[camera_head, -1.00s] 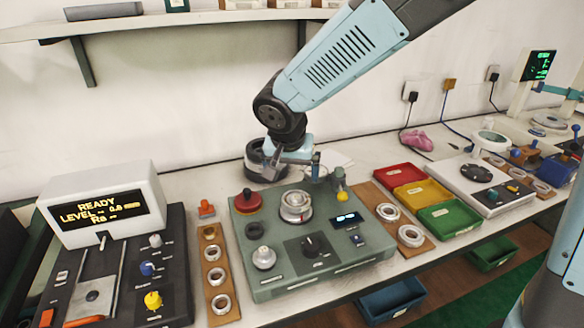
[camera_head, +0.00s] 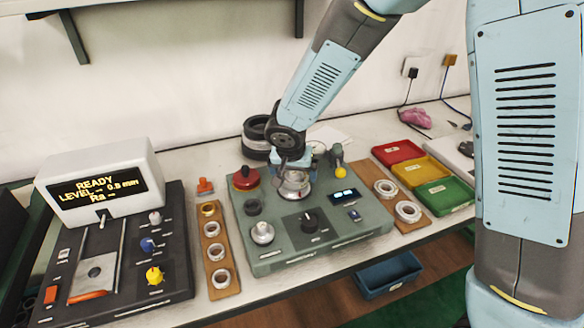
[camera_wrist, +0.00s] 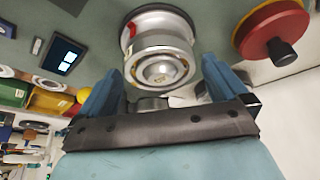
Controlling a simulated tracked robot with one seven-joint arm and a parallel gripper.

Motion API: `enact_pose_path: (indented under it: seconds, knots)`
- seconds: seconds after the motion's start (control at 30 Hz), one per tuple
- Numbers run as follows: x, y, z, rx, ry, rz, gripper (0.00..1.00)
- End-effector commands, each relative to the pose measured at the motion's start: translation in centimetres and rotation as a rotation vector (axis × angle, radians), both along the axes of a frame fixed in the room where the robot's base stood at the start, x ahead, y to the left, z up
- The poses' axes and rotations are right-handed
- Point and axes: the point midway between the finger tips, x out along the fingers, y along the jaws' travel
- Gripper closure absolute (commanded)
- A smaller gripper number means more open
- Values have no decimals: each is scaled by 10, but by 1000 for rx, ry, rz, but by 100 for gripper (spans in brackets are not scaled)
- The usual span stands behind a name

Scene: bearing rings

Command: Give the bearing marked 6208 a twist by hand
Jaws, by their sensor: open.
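A silvery bearing (camera_head: 294,188) sits on a spindle of the grey-green test machine (camera_head: 270,262). In the wrist view the bearing (camera_wrist: 162,66) faces me with its inner ring and balls visible; I cannot read a 6208 marking on it. My gripper (camera_head: 291,172) is right above and behind the bearing, partly covering it. In the wrist view my gripper (camera_wrist: 160,78) is open, with one blue finger on each side of the bearing's near end. I cannot tell whether either finger touches it.
A red knob (camera_head: 245,178) stands left of the bearing, and a yellow-tipped lever (camera_head: 340,171) stands right. Loose rings lie on wooden boards (camera_head: 228,290) on both sides. Red, yellow and green trays (camera_head: 447,207) are farther right. A display unit (camera_head: 100,185) is at left.

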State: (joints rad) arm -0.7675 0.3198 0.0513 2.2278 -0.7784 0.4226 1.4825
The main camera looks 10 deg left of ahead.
Motion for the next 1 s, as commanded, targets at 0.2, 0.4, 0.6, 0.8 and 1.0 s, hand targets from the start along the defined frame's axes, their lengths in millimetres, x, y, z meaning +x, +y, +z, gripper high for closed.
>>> enact_pose_path:
  seconds: [0.2, 0.4, 0.6, 0.8, 1.0]
  knots:
    - [1, 0, -2, 1, -1, 1, 0]
    - [1, 0, -2, 1, -1, 1, 7]
    - [1, 0, -2, 1, 0, 1, 26]
    - [1, 1, -2, 1, 0, 1, 45]
    - [1, 1, -2, 1, 0, 1, 64]
